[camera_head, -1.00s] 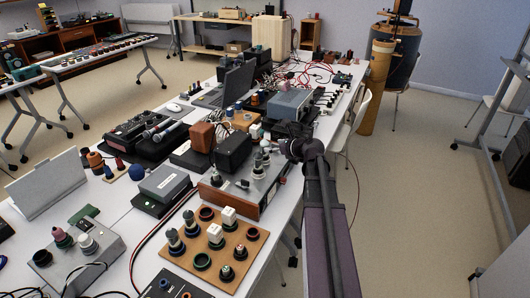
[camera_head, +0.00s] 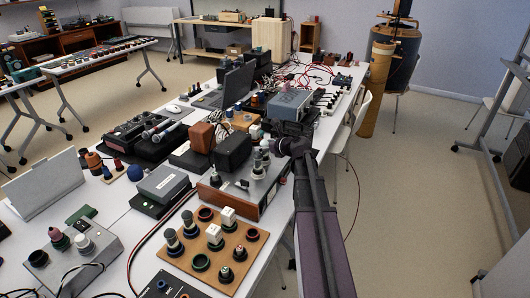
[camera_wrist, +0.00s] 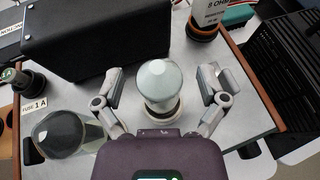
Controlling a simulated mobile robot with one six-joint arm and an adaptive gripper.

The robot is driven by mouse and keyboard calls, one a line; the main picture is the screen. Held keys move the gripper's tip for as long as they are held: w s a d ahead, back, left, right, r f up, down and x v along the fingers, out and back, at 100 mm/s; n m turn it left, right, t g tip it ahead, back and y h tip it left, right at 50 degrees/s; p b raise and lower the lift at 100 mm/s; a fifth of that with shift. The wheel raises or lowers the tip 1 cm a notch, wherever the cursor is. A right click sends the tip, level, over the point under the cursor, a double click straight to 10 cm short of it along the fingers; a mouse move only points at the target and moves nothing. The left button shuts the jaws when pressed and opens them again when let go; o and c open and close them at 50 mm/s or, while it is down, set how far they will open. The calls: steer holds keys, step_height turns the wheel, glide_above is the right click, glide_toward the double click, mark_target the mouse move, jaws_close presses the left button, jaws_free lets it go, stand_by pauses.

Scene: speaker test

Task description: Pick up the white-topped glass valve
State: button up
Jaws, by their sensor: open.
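The white-topped glass valve (camera_wrist: 158,84) stands upright on the pale top of a wood-edged unit, with a ringed base beneath it. My gripper (camera_wrist: 161,74) is open, with one finger on each side of the valve. Gaps show between both fingers and the glass, so it is not gripped. In the head view my gripper (camera_head: 284,142) is at the right of the wood-edged unit (camera_head: 234,200), beside pale valve tops. I cannot tell there which one is between the fingers.
A black box (camera_wrist: 90,40) stands just behind, and a dark knob with an orange ring (camera_wrist: 201,28) is at the back right. A black ribbed case (camera_wrist: 290,65) lies right. A wooden board (camera_head: 180,247) holds several parts in front.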

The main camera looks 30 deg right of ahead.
mark_target(264, 139)
stand_by(0.4)
steer(key=c, duration=1.3)
steer(key=shift+o, duration=0.2)
steer(key=shift+r, duration=0.2)
step_height(264, 139, up, 3)
steer(key=p, duration=0.3)
steer(key=shift+f, duration=0.15)
steer(key=s+a+r+p, duration=0.2)
steer(key=s+a, duration=0.1)
steer(key=s, duration=1.2)
steer(key=shift+s, duration=0.4)
steer(key=shift+a, duration=0.1)
